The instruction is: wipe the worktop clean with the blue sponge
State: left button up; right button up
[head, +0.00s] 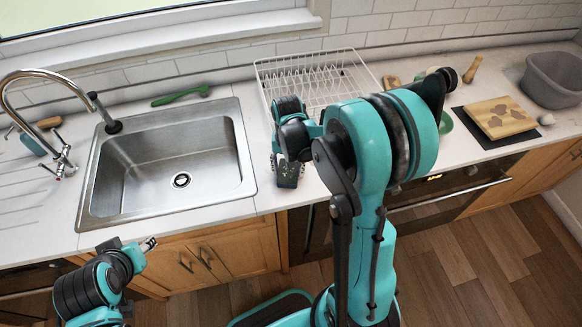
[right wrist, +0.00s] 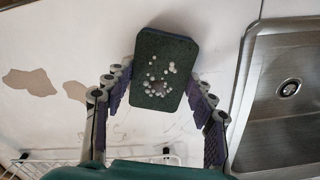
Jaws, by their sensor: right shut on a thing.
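My right gripper (head: 289,158) is shut on the blue sponge (head: 287,175), above the strip of worktop (head: 262,196) between sink and dish rack. In the right wrist view the sponge (right wrist: 163,72) shows a dark green face with white foam drops and a brownish spot, and a thin bluish edge. Both fingers of the right gripper (right wrist: 160,95) press its sides. I cannot tell whether it touches the worktop. Brown stains (right wrist: 30,82) lie on the white worktop in the right wrist view. My left gripper (head: 147,245) is low at the left, in front of the cabinets; its opening is unclear.
The steel sink (head: 165,160) with a tap (head: 45,80) is left of the sponge. A white dish rack (head: 320,75) stands behind my right arm. A wooden board (head: 500,118), a grey tub (head: 553,80) and a green brush (head: 180,96) also lie on the worktop.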

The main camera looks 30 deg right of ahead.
aim_at(297, 169)
jog(key=shift+d, duration=0.1)
jog(key=shift+s+d+b, duration=0.1)
jog(key=shift+s+d, duration=0.15)
jog(key=shift+d, duration=0.7)
jog(key=shift+s+d+b, duration=0.1)
jog(key=shift+s+d, duration=0.15)
jog(key=shift+d, duration=0.75)
jog(key=shift+s+d+b, duration=0.1)
jog(key=shift+s+d, duration=0.15)
jog(key=shift+d, duration=0.7)
jog(key=shift+a, duration=0.1)
jog(key=shift+w+a, duration=0.2)
jog(key=shift+a, duration=0.55)
jog(key=shift+w+a, duration=0.2)
jog(key=shift+a, duration=0.5)
jog(key=shift+d, duration=0.1)
jog(key=shift+w+d+b, duration=0.15)
jog(key=shift+w+d, duration=0.1)
jog(key=shift+d, duration=0.75)
jog(key=shift+w+d+b, duration=0.15)
jog(key=shift+w+d, duration=0.15)
jog(key=shift+d, duration=0.75)
jog(key=shift+w+d+b, duration=0.15)
jog(key=shift+w+d, duration=0.1)
jog(key=shift+d, duration=0.75)
jog(key=shift+f, duration=0.1)
